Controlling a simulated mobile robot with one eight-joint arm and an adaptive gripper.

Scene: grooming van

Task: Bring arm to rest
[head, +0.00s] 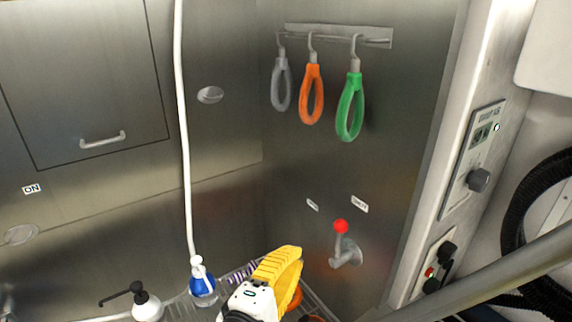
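My gripper (275,275) shows at the bottom centre of the head view, as a white housing with a ribbed yellow part reaching up and to the right. The picture's bottom edge cuts off the rest of my arm. I see the gripper from behind, so the gap between its fingers is hidden. I cannot tell whether it holds anything. It overlaps a wire rack (322,307) in the picture; no clear contact shows.
A blue-and-white bottle (202,284) and a white pump bottle (147,305) stand left of my gripper. An orange item is partly hidden behind it. A red-knobbed lever (341,228) juts from the wall. Three loops, including a green one (350,108), hang above.

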